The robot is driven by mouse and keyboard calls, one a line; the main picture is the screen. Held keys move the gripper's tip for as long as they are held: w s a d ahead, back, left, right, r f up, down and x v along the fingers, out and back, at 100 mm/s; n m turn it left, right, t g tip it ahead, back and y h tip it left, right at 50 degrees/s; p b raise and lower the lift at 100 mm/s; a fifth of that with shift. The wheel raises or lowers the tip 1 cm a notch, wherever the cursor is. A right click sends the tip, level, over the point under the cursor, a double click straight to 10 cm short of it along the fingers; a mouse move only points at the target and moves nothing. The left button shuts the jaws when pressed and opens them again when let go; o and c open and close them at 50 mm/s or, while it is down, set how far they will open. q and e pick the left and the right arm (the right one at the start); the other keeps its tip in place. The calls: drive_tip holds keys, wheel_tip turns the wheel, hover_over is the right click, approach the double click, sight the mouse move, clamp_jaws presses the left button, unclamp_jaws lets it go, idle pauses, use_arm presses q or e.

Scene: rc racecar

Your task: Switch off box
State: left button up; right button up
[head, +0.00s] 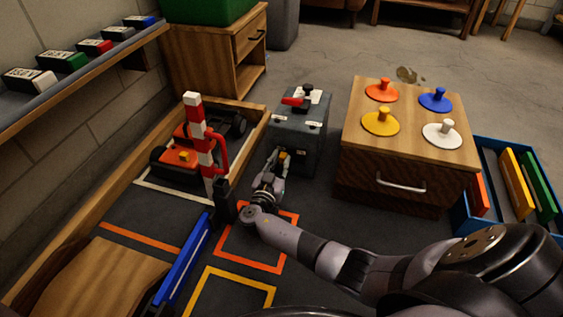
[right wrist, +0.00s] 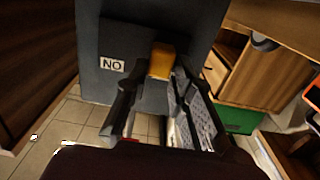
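The dark grey box (head: 311,142) stands on the floor in the middle of the head view, with a red lever (head: 293,101) and a black knob on top. In the right wrist view the box's grey face (right wrist: 112,40) fills the upper middle, with a white label (right wrist: 111,65) that reads "NO" as seen here. A yellow switch knob (right wrist: 161,60) sticks out beside the label. My right gripper (head: 279,160) is at the box's front face. In the right wrist view its fingers (right wrist: 156,88) are apart, with the knob between or just beyond the tips; contact cannot be told. My left gripper is out of view.
A wooden cabinet (head: 400,153) with coloured knobbed lids stands right of the box. A red-and-white barrier post (head: 198,135) and an orange car (head: 178,159) are at left. A blue crate (head: 463,216) is at right. Orange and yellow squares mark the dark mat.

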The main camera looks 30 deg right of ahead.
drive_tip(key=o, duration=0.4)
drive_tip(key=shift+w+a, duration=0.15)
drive_tip(key=shift+o, duration=0.2)
wheel_tip(320, 180, up, 10)
idle(0.3)
idle(0.4)
